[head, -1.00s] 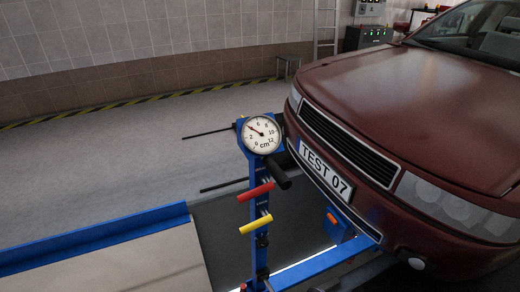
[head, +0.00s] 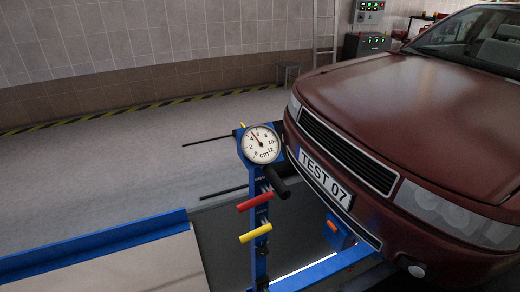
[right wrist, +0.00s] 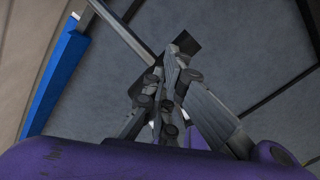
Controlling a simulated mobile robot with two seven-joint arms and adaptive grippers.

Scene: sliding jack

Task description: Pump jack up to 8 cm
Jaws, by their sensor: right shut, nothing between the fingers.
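The blue jack post (head: 258,235) stands in front of the car in the head view. On its top sits a round white gauge (head: 261,145) marked in cm, its needle up and left of centre, between about 4 and 6. Below it are a black handle (head: 278,184), a red handle (head: 255,202) and a yellow handle (head: 256,233). A blue jack beam (head: 322,268) runs towards the car front. My right gripper (right wrist: 176,62) shows in the right wrist view, shut and empty, over grey floor. No gripper shows in the head view, and the left is out of sight.
The dark red car (head: 400,130) with plate TEST 07 fills the right side. A blue-edged ramp (head: 100,244) lies at the left front. Open grey floor (head: 140,150) lies behind it. A small stool (head: 287,73) and control boxes (head: 366,45) stand at the back.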

